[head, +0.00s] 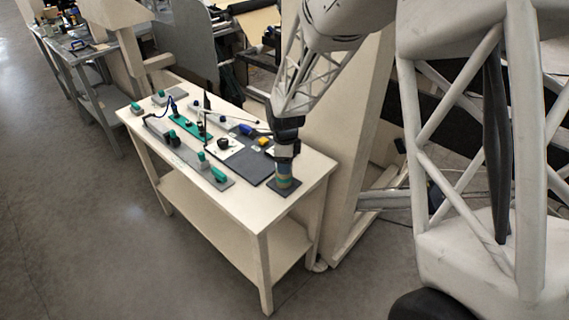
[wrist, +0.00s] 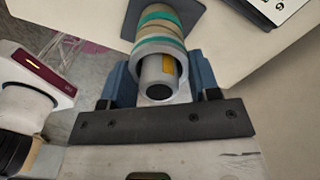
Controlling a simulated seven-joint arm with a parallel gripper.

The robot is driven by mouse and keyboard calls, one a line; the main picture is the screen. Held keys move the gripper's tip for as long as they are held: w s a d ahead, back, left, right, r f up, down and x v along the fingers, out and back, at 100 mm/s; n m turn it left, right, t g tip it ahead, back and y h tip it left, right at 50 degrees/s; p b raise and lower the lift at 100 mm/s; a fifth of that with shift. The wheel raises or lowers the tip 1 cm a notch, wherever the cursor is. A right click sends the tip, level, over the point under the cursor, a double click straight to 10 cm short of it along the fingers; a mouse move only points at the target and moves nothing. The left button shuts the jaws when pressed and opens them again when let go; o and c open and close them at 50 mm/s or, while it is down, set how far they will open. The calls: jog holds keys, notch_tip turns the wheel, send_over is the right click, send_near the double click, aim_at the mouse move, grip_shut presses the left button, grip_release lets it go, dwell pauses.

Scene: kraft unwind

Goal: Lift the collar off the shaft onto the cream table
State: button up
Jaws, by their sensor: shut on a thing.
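My gripper (head: 286,156) is over the near right corner of the cream table (head: 262,209), pointing down at an upright shaft. In the wrist view, the blue jaws of my gripper (wrist: 161,76) are shut on the grey collar (wrist: 150,51), one on each side. The collar is still around the shaft (wrist: 154,71), whose dark round end sticks out through it. Green and tan bands (head: 285,180) show below the collar, around the shaft. The shaft stands on a dark square base plate (head: 291,191). The jaws partly hide the collar's sides.
A dark mat (head: 253,167) lies beside the base plate, with a white card and small tools on it. A grey strip with green-topped parts (head: 217,174) lies along the front. Bare cream table shows near the front right corner. A beige post stands close on the right.

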jog(key=shift+r, duration=4.95)
jog(key=shift+s+a+f+n, duration=0.2)
jog(key=shift+s+f+n, duration=0.15)
jog(key=shift+s+n, duration=0.25)
jog(key=s+a+f+n, duration=0.1)
jog(key=s+f+n, duration=0.5)
jog(key=s, duration=0.5)
jog(key=s+a+f+n, duration=0.1)
jog(key=s+f+n, duration=0.4)
jog(key=s+n, duration=0.5)
jog(key=shift+s+a+f+n, duration=0.3)
jog(key=shift+s+f+n, duration=0.1)
jog(key=shift+s, duration=0.1)
jog(key=shift+w, duration=0.1)
send_over(258, 205)
jog(key=shift+f, duration=0.75)
